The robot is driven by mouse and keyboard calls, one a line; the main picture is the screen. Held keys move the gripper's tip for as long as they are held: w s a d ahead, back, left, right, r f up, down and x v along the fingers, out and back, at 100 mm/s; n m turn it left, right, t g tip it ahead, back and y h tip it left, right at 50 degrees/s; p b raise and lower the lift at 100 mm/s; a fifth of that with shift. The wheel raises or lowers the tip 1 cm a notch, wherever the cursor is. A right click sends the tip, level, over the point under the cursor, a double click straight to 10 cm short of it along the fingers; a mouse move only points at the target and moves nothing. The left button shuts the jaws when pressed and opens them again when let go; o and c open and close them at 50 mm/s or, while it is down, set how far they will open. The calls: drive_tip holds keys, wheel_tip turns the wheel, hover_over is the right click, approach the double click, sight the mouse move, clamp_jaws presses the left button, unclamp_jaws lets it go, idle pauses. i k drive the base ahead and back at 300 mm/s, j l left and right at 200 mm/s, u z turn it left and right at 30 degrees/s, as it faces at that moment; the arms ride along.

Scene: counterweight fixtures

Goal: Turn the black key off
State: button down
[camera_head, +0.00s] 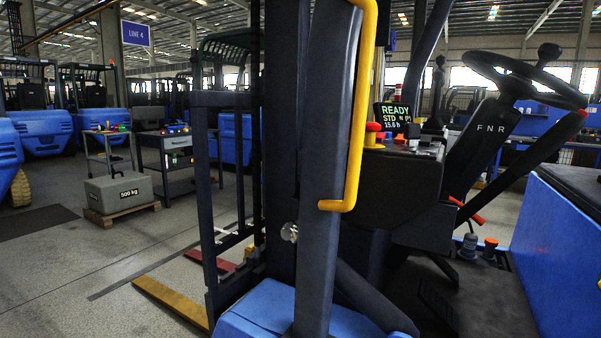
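The black key is too small to make out for sure. A small black part (412,131) stands on the forklift's dash console (398,180), right of a red-orange knob (373,127), and I cannot tell if it is the key. The display (392,113) above is lit and reads READY, STD, N (P) and 15.6 h. My gripper is not in view, so I cannot see whether it is open or shut.
A dark pillar (328,150) with a yellow grab handle (356,190) stands in front, left of the console. A steering wheel (527,80) is on the right. A 500 kg block (119,192) on a pallet and carts stand on the left. Open floor (60,270) is at lower left.

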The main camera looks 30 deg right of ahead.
sight(411, 131)
drive_tip(key=z, duration=1.25)
